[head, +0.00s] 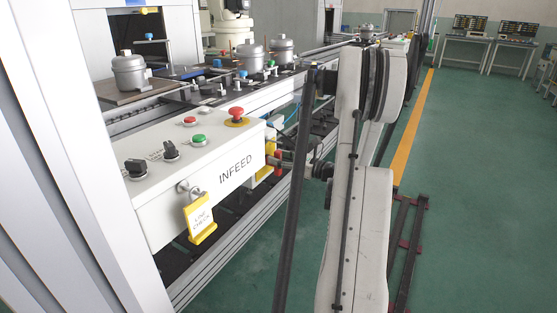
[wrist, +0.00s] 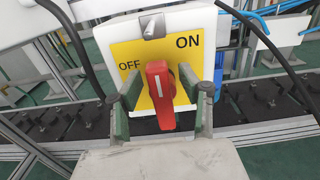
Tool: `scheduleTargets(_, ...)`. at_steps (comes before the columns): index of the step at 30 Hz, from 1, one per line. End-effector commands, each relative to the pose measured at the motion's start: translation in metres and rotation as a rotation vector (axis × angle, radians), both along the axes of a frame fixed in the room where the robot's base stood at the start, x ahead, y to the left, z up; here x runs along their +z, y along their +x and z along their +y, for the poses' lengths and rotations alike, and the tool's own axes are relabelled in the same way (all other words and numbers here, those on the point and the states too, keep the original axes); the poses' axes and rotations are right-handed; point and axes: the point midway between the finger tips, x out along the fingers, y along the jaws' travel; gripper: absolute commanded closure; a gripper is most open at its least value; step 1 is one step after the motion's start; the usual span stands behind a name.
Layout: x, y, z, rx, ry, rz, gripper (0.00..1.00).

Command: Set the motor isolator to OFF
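The motor isolator (wrist: 133,45) fills the middle of the wrist view. It is a white box with a yellow plate, OFF at the left and ON at the upper right. Its red handle (wrist: 161,100) has a white mark and stands nearly upright, its top leaning slightly left, between the two words. My gripper (wrist: 163,88) is open, one finger on each side of the handle. Gaps show beside the handle; contact cannot be told. In the head view, a yellow and red part of the isolator (head: 264,173) shows past the infeed box, and my arm hides most of my gripper.
The white INFEED box (head: 220,165) has black knobs, buttons, a red emergency stop (head: 237,114) and a yellow tag (head: 200,218) on a padlock. Grey compressors (head: 129,70) stand on the line. Black cables (wrist: 73,40) pass near the isolator.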

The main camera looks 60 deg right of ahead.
Motion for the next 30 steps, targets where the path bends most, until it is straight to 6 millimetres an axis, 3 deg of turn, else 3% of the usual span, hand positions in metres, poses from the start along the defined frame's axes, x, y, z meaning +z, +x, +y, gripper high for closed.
scheduleTargets(7, 0.0003, 0.0006, 0.0001, 0.000, 0.000, 0.000, 0.62)
scheduleTargets(16, 0.0001, 0.0004, 0.0002, 0.000, 0.000, 0.000, 1.00)
scheduleTargets(30, -0.0019, 0.0000, 0.0018, 0.001, -0.040, 0.002, 1.00)
